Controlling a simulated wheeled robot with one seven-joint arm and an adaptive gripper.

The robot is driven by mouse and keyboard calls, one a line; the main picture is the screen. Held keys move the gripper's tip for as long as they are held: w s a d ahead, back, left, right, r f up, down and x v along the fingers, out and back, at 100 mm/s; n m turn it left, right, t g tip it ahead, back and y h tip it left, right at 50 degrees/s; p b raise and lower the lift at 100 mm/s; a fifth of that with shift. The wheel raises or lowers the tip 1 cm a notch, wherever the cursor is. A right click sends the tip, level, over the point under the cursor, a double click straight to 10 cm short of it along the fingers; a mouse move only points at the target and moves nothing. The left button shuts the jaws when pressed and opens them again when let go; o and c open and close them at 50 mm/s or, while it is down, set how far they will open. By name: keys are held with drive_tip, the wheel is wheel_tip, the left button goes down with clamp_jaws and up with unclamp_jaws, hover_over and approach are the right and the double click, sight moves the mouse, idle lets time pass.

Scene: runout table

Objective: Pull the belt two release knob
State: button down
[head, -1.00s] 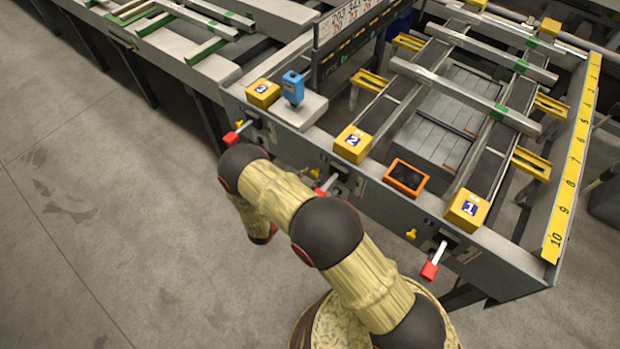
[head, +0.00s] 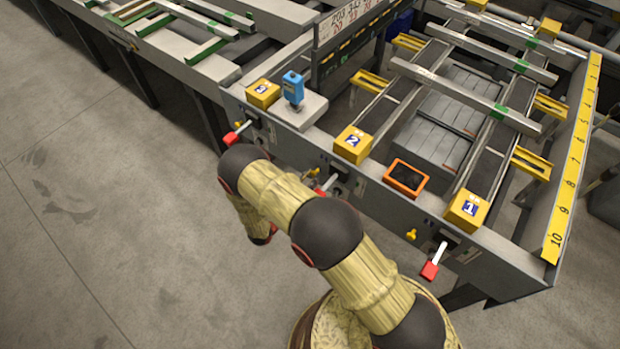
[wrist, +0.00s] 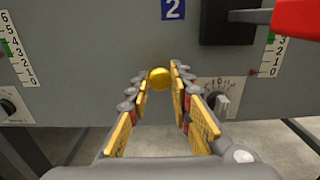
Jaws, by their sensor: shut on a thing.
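The belt two release knob (wrist: 159,78) is a round yellow knob on the grey front panel, below a blue plate marked 2 (wrist: 173,9) in the wrist view. My gripper (wrist: 160,84) has its yellow-padded fingers on both sides of the knob and is shut on it. In the head view the belt two knob (head: 314,173) shows as a small yellow spot beside my arm. My gripper is hidden behind my arm there. The yellow block marked 2 (head: 353,145) sits on the table edge above.
The belt two red-handled lever (wrist: 296,18) is close at upper right in the wrist view. A black dial (wrist: 222,98) lies right of the fingers. The belt one knob (head: 411,234) and its red-handled lever (head: 430,270) are farther right. Open floor (head: 110,210) lies left.

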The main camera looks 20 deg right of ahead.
drive_tip(key=shift+v, duration=0.9)
drive_tip(key=c, duration=1.7)
unclamp_jaws()
drive_tip(key=shift+o, duration=0.6)
drive_tip(key=v, duration=1.2)
